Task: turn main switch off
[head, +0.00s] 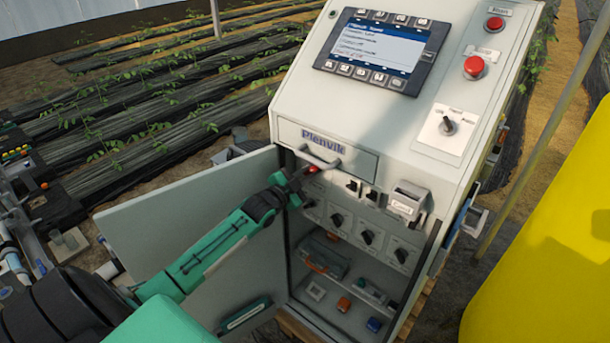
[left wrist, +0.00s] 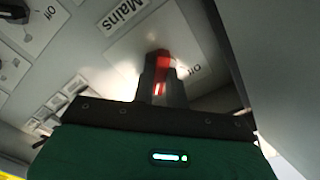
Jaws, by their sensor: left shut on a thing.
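The main switch (left wrist: 160,68) is a red handle on a light plate (left wrist: 125,42) marked "Mains", with "Off" printed to the right of the handle in the left wrist view. My left gripper (left wrist: 159,85) is shut on the red handle, one finger on each side. In the head view my left gripper (head: 300,178) reaches into the upper left of the open cabinet (head: 350,90), and a bit of the red switch (head: 313,170) shows at its tip. The fingers hide part of the handle. My right gripper is not in view.
The cabinet door (head: 190,215) stands open to the left, beside my left arm. A drawer handle (head: 322,155) sits just above the switch. Several black knobs (head: 337,219) line the panel to the right. A yellow tank (head: 550,260) stands at the right.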

